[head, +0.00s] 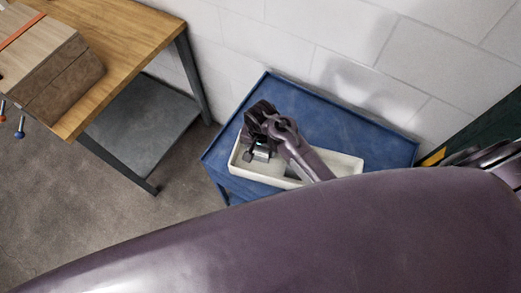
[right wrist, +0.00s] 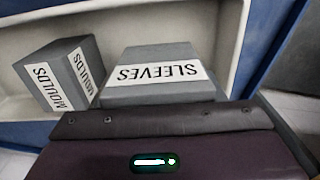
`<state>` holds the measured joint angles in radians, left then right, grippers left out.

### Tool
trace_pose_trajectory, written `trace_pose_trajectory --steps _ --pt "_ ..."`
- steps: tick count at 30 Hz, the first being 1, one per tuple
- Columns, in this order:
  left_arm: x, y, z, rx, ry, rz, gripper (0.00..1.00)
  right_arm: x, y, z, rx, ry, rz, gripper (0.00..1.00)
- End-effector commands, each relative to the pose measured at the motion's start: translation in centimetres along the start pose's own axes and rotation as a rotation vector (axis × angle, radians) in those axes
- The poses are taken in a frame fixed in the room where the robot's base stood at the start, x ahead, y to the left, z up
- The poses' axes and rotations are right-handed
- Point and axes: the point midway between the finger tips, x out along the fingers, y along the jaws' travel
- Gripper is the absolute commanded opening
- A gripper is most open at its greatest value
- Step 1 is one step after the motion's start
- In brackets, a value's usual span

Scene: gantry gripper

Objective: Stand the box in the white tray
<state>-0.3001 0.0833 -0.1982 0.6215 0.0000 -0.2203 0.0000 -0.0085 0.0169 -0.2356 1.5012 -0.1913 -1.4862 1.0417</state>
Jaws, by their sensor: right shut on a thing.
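My right gripper (head: 261,147) is over the left part of the white tray (head: 350,163) in the head view, shut on a grey box. In the right wrist view a grey box with a white SLEEVES label (right wrist: 155,75) is directly in front of my gripper, its near part hidden behind the gripper body. It appears to be the held box. The fingertips are hidden there, and I cannot tell whether this box touches the tray floor. A second grey box, labelled MOULDS (right wrist: 62,75), sits in the tray to its left, with a gap between them. My left gripper is not in view.
The tray lies on a blue cart (head: 345,120) against a white block wall (head: 300,50). My large purple arm link hides the cart's front.

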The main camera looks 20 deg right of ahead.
Motion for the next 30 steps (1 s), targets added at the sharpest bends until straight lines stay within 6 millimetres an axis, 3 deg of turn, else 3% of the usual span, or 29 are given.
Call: trace_pose_trajectory --steps 7,29,30 --pt "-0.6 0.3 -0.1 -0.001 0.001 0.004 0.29 2.5 0.0 -0.1 -0.001 0.001 0.001 0.3" --pt "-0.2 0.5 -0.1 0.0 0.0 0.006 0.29 3.7 0.0 -0.1 0.0 0.001 0.0 0.3" --pt "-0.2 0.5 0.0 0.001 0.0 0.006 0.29 3.8 0.0 0.0 0.0 0.0 0.001 0.64"
